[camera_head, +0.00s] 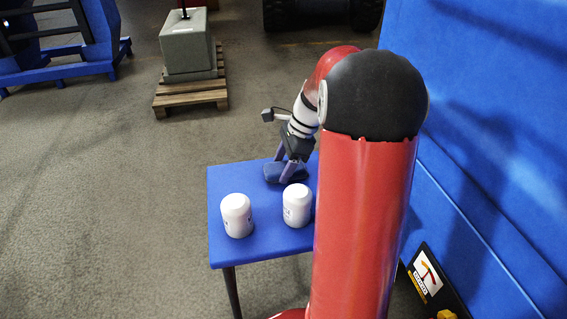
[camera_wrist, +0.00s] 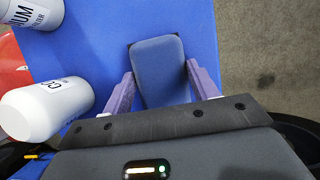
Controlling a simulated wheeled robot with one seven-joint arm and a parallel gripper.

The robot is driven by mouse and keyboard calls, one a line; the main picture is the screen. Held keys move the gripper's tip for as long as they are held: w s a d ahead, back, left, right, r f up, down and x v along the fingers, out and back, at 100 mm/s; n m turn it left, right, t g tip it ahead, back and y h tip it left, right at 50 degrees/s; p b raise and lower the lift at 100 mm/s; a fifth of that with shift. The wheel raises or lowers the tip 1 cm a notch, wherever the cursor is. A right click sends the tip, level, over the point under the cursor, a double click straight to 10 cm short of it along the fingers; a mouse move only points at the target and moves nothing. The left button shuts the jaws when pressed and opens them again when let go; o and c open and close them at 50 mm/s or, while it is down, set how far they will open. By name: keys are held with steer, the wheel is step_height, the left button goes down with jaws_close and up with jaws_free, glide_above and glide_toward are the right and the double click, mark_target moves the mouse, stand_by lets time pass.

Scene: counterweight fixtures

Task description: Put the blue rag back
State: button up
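The blue rag (camera_head: 285,172) looks like a dark blue, rounded, folded pad lying on the blue table (camera_head: 222,184) near its far edge. In the wrist view the rag (camera_wrist: 160,72) lies between the two purple fingers of my gripper (camera_wrist: 160,70). The fingers are wide apart, one along each long side, with their tips very close to its edges; whether they touch cannot be told. In the head view my gripper (camera_head: 284,166) points down at the rag. Small black corners show at the rag's far end in the wrist view.
Two white jars stand on the table, one at left (camera_head: 237,215) and one closer to my arm (camera_head: 297,205). A blue panel wall (camera_head: 480,110) rises on the right. A grey block on a pallet (camera_head: 192,98) stands on the floor beyond. Floor left of the table is clear.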

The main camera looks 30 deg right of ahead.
steer(key=o, duration=0.4)
steer(key=p+v, duration=0.3)
steer(key=v, duration=0.9)
steer(key=s+a+r+n+t+h, duration=0.2)
steer(key=s+a+r+n+h, duration=0.15)
steer(key=s+a+n, duration=0.85)
steer(key=s+a+f+n, duration=0.1)
steer(key=s+a+n, duration=0.1)
steer(key=n, duration=0.1)
steer(key=s+a+f+n+t, duration=0.1)
steer(key=s+a+n, duration=0.1)
steer(key=n, duration=0.1)
steer(key=s+a+f+n+t, duration=0.1)
steer(key=s+a+n, duration=0.1)
steer(key=s+n, duration=0.1)
steer(key=shift+h, duration=0.35)
